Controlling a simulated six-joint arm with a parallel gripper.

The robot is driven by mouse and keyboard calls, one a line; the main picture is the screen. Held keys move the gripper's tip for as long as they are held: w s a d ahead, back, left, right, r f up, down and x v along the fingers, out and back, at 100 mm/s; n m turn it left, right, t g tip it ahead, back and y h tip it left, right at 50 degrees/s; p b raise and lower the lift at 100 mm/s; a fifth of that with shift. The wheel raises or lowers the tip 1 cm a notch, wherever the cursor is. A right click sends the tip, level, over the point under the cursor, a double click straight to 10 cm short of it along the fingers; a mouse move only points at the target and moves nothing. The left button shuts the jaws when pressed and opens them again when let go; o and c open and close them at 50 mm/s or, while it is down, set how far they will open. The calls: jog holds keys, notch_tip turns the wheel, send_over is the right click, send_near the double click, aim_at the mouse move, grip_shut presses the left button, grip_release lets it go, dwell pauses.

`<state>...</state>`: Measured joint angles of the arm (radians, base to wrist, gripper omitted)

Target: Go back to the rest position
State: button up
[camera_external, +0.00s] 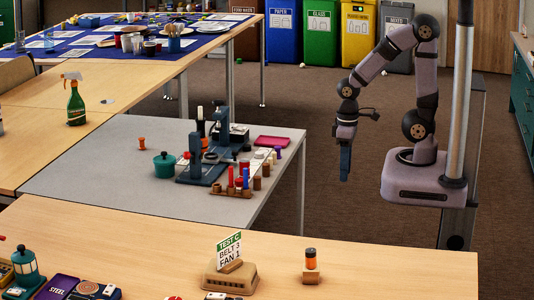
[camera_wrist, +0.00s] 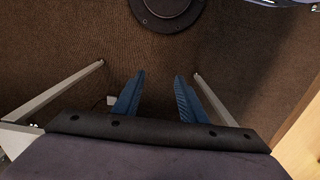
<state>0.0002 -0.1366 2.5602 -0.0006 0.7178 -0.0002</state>
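My gripper (camera_external: 345,165) hangs pointing down in the external view, beside the right edge of the grey table and clear of it. In the wrist view its two blue fingers (camera_wrist: 156,98) stand apart with only brown carpet between them. It holds nothing. My arm is folded above its base at the right of the external view.
The grey table (camera_external: 110,185) bears blue stands (camera_external: 205,165), a green pot (camera_external: 164,164) and several small coloured pieces. A wooden table (camera_external: 390,270) runs along the front. Recycling bins (camera_external: 322,30) line the back. The carpet around my gripper is free.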

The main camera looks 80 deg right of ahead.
notch_tip(320, 180, up, 15)
jog(key=p, duration=1.3)
jog(key=shift+f, duration=0.1)
